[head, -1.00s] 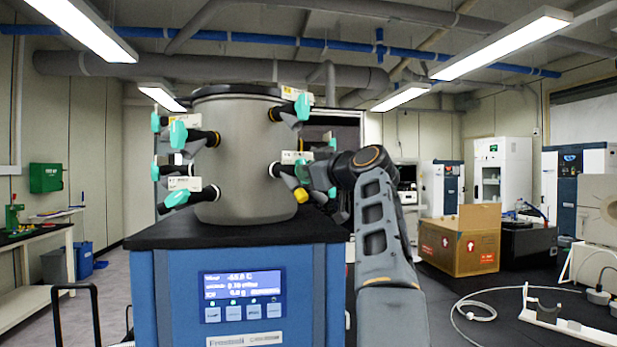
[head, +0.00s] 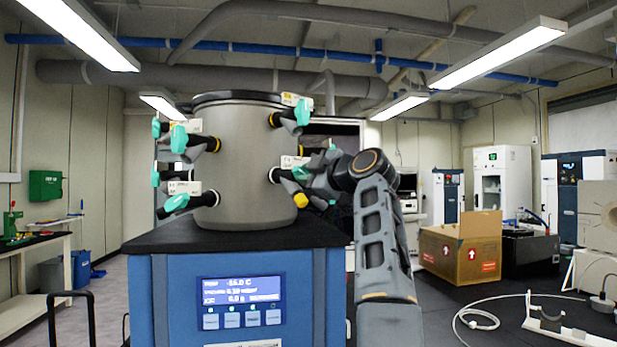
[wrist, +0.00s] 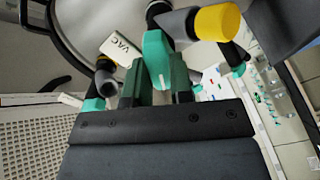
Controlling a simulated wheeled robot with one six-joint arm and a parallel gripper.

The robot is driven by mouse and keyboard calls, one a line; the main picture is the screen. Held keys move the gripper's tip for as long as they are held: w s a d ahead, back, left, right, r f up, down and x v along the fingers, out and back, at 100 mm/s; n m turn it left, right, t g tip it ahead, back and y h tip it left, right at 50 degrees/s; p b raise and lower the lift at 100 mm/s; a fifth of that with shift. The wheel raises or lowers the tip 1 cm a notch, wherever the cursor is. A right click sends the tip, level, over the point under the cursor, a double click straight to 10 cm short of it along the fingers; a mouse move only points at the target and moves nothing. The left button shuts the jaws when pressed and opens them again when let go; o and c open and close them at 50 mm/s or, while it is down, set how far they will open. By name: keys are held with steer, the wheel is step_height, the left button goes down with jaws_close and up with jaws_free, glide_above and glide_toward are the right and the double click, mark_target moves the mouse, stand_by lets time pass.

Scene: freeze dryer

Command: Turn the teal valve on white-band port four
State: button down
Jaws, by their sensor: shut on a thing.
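The grey drum (head: 245,165) carries several side ports with teal valves and white tags. The lower right port (head: 276,174) has a pale ring at the drum wall. Its teal valve (head: 300,173) is beside my gripper (head: 318,184), and a yellow-ended piece (head: 301,200) hangs below it. In the wrist view, the teal handle (wrist: 156,58) is between the two dark fingers of my gripper (wrist: 155,82), which are shut on it. A white VAC tag (wrist: 121,48) is to its left and the yellow end (wrist: 217,22) to its upper right. Part of the handle is hidden by the fingers.
Another teal valve (head: 302,112) stands above on the same side. Several more valves, such as one at the lower left (head: 175,204), are on the drum's left. The blue cabinet (head: 165,300) is below. A cardboard box (head: 455,258) stands at right.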

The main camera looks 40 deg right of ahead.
stand_by(0.5)
steer(key=c, duration=1)
jaws_free()
steer(key=s+d+b, duration=0.1)
steer(key=s+b, duration=0.2)
steer(key=s, duration=1)
steer(key=shift+s+b, duration=0.3)
steer(key=shift+s, duration=0.05)
steer(key=shift+w, duration=0.1)
